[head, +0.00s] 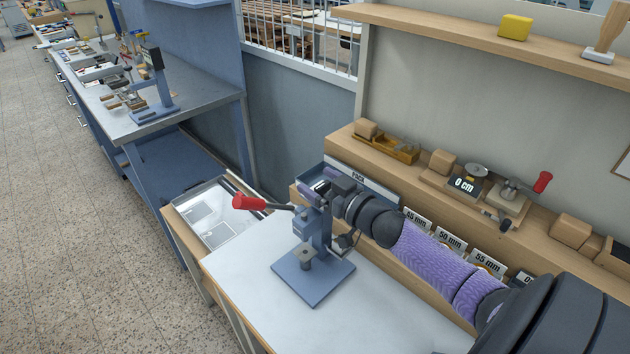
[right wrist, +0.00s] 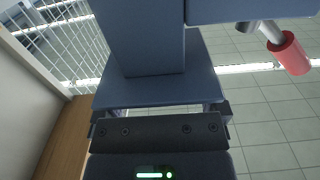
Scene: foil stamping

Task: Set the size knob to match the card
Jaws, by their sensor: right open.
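The blue stamping press (head: 316,232) stands on the white worktop, with a red-tipped lever (head: 248,202) pointing left. My right gripper (head: 318,190) is at the top of the press, partly hidden by its wrist. In the right wrist view, the open right gripper (right wrist: 160,112) has its fingers spread in front of the blue press body (right wrist: 145,40); the red lever grip (right wrist: 289,54) is at upper right. I cannot make out the size knob or tell contact. Cards reading 45 mm (head: 416,220), 50 mm (head: 451,240) and 55 mm (head: 487,262) stand along the shelf front. My left gripper is not in view.
The white worktop (head: 385,315) is clear in front of the press. A tray (head: 213,213) lies at its left. The wooden shelf behind holds blocks, a 0 cm display (head: 464,185) and a small red-handled tool (head: 543,182). A blue bench (head: 200,95) stands at far left.

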